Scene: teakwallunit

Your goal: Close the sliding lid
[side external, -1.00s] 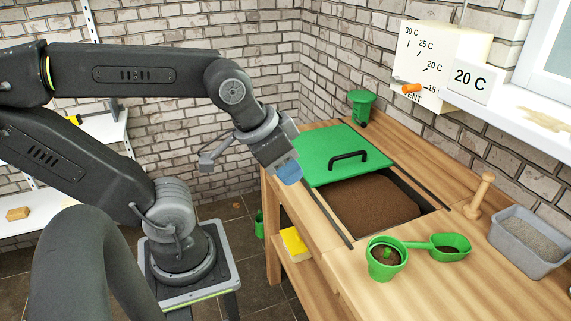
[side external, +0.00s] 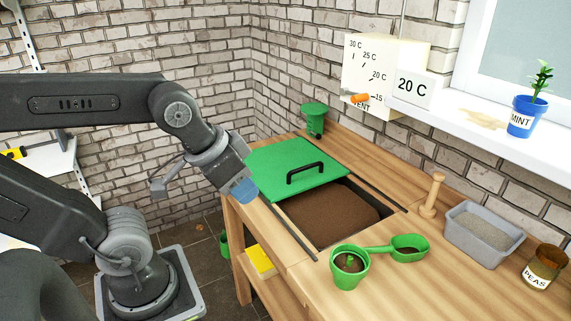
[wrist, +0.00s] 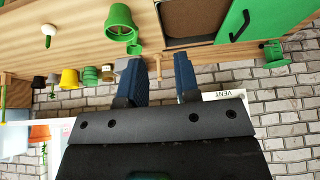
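The green sliding lid (side external: 283,165) with a black handle (side external: 305,178) covers the far left part of a bin in the bench. The near part of the bin is uncovered and shows brown soil (side external: 325,215). My gripper (side external: 243,192) is left of the lid in the side view, apart from the handle. In the wrist view my gripper (wrist: 158,62) has its two blue fingers spread with nothing between them. The lid (wrist: 234,20) and its handle (wrist: 239,27) are at the upper right there.
A green pot (side external: 350,268), green scoop (side external: 408,247), wooden dibber (side external: 432,196) and grey tray (side external: 482,233) stand right of the bin. A green container (side external: 314,120) is behind the lid. A vent box (side external: 385,70) hangs on the brick wall.

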